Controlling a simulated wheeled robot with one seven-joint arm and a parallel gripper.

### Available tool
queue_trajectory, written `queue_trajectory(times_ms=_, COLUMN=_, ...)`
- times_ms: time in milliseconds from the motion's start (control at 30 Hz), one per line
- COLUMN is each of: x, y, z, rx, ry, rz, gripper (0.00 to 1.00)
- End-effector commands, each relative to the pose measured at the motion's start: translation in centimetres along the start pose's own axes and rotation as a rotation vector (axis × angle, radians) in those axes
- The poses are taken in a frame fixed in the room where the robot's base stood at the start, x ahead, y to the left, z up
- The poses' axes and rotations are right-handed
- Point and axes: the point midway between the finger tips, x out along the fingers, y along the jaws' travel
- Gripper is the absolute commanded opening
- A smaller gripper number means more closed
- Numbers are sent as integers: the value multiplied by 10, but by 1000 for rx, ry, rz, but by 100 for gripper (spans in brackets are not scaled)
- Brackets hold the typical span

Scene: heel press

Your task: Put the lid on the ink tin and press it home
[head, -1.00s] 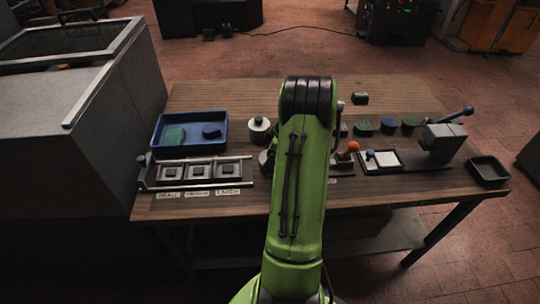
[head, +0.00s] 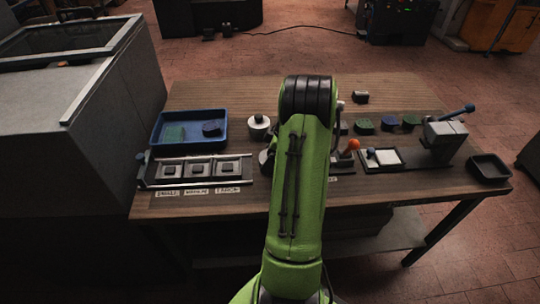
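A small round pale tin (head: 259,123) with a dark piece on top stands right of the blue tray; it may be the ink tin. At this size I cannot tell whether the dark piece is a lid or how it sits. My green arm reaches forward over the middle of the table and covers what lies behind it. My gripper is hidden beyond the arm, so its fingers and anything in them do not show.
A blue tray (head: 157,141) holds a green and a dark blue piece. A rack (head: 145,183) with several square plates lies in front.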

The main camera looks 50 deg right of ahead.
Motion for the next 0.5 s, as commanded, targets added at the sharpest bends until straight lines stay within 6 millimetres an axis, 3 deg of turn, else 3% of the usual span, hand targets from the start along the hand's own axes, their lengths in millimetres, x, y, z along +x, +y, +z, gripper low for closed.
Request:
queue_trajectory(times_ms=400, x=2, y=-1, z=1, rx=3, ry=-2, rz=-5, gripper=73)
queue_trajectory(times_ms=433, x=2, y=-1, z=1, rx=3, ry=-2, rz=-5, gripper=93)
queue_trajectory(times_ms=500, x=2, y=-1, z=1, rx=3, ry=-2, rz=-5, gripper=100)
